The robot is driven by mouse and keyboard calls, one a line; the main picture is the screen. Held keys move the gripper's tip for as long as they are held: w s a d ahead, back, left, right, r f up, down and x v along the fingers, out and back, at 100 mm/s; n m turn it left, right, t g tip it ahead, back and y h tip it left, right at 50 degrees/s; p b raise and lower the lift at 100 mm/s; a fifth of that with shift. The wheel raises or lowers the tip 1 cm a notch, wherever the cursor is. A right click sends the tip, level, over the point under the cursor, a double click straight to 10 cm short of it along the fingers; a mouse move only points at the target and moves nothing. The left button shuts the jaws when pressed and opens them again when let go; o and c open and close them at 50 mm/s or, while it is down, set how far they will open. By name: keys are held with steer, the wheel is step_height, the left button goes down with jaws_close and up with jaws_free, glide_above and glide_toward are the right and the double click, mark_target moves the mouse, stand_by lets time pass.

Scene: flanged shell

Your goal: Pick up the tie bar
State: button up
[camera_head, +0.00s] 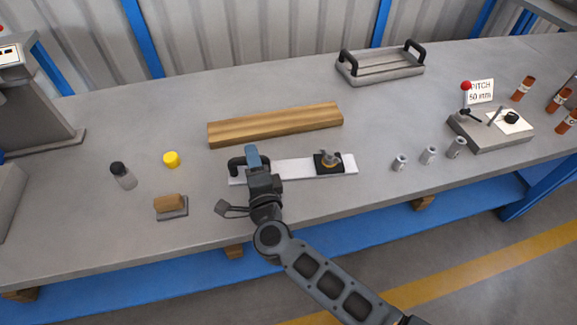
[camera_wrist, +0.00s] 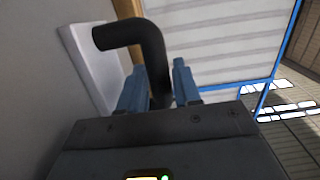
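A long pale flat bar (camera_head: 295,169), which I take to be the tie bar, lies on the grey bench. My gripper (camera_head: 252,160) is at the left end. In the wrist view the dark handle (camera_wrist: 152,50) passes between the two blue fingers of my gripper (camera_wrist: 160,85). The fingers are very close to the handle; I cannot tell whether they press on it. The pale bar (camera_wrist: 88,65) also shows there.
A wooden plank (camera_head: 275,124) lies just behind the bar. A yellow cap (camera_head: 171,159), a dark-topped jar (camera_head: 122,175) and a brown-topped block (camera_head: 170,206) are left. Metal cylinders (camera_head: 429,155) and a fixture (camera_head: 490,135) stand right. A handled tray (camera_head: 380,68) is behind.

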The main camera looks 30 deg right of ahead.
jaws_close()
stand_by(0.5)
